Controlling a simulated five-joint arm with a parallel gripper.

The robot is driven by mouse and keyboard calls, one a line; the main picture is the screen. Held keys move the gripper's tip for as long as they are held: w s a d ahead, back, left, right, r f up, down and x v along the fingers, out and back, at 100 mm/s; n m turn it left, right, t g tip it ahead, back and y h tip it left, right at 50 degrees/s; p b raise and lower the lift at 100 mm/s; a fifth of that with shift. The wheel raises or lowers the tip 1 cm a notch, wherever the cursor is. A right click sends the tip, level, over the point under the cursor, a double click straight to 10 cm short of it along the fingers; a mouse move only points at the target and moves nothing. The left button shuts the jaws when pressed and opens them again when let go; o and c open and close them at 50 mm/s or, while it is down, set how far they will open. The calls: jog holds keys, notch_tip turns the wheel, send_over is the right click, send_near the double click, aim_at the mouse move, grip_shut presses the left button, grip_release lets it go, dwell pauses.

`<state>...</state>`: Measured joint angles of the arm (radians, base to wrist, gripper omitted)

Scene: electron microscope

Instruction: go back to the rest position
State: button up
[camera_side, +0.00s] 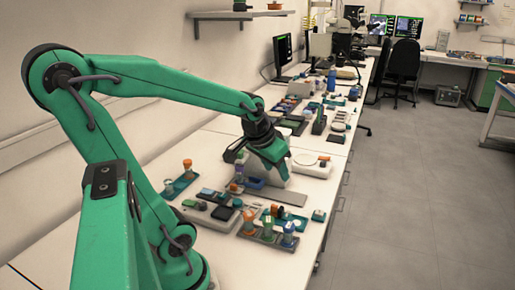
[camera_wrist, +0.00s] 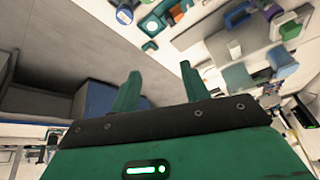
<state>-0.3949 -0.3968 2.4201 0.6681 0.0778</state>
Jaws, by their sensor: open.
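My gripper (camera_side: 262,152) hangs at the end of the green arm, above the middle of the white bench (camera_side: 185,248) in the side view. In the wrist view its two green fingers stand apart, with nothing between the fingertips (camera_wrist: 158,70). The gripper is open and empty. In the side view it hides part of the white device behind and below it. The arm is extended over the bench, bent at its high elbow.
A rack with orange- and blue-capped vials (camera_side: 268,235) stands near the bench's front edge. A teal tray (camera_side: 180,187) with a vial lies left of the gripper. A round white plate device (camera_side: 311,165) is to the right. Racks and monitors crowd farther back; the floor (camera_side: 420,200) is clear.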

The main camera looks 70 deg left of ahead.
jog(key=s+d+r+m+h, duration=0.1)
jog(key=s+d+r, duration=0.1)
jog(key=d, duration=0.3)
jog(key=s+d+r+m+h, duration=0.1)
jog(key=s+d+m, duration=0.1)
jog(key=d, duration=0.4)
jog(key=shift+s+d+r+m+t, duration=0.3)
jog(key=shift+s+r+t, duration=0.1)
jog(key=shift+s, duration=0.3)
